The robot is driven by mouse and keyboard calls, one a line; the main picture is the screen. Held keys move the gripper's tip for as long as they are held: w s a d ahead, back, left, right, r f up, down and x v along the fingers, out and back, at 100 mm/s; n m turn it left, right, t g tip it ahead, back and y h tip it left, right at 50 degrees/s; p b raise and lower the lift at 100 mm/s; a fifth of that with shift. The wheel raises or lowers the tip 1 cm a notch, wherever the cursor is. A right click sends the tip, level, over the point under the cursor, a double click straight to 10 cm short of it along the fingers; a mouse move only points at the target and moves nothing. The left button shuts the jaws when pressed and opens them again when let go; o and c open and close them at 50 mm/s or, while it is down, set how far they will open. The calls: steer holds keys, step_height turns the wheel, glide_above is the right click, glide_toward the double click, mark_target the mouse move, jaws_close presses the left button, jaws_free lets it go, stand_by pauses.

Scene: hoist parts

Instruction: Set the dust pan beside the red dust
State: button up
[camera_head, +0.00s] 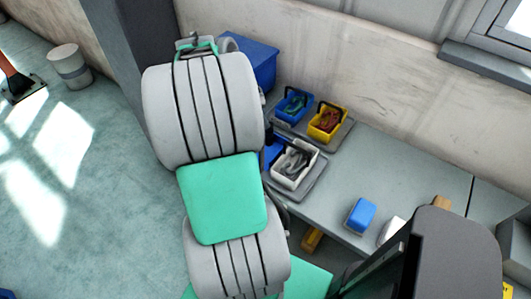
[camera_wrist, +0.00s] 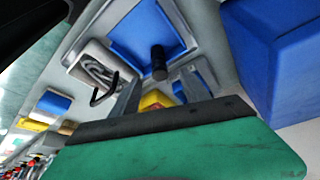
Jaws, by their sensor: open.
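My gripper (camera_wrist: 158,82) shows in the wrist view as two grey fingers standing apart from a dark bar on a green housing. It is open with nothing held, above the grey table by the bins. In the head view my arm hides it. A blue flat piece with a black knob-like handle (camera_wrist: 148,35) lies beyond the fingers; it may be the dust pan, but I cannot be sure. A red-orange handled tool with a dark flat base (camera_head: 16,84) is on the floor at the far left, cut off by the edge. I cannot make out any red dust.
A blue bin (camera_head: 284,116), a yellow bin (camera_head: 318,130) with reddish parts and a white bin (camera_head: 287,178) stand on the table (camera_head: 400,175). A big blue box (camera_head: 258,57) is behind. A blue block (camera_head: 360,215) is near the front edge. A pale bucket (camera_head: 69,65) stands left.

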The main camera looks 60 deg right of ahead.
steer(key=shift+m, duration=0.3)
steer(key=x, duration=0.2)
steer(key=p+x, duration=0.1)
steer(key=x, duration=0.5)
steer(key=shift+s+d+p, duration=0.3)
steer(key=shift+p, duration=0.05)
jaws_close()
stand_by(0.6)
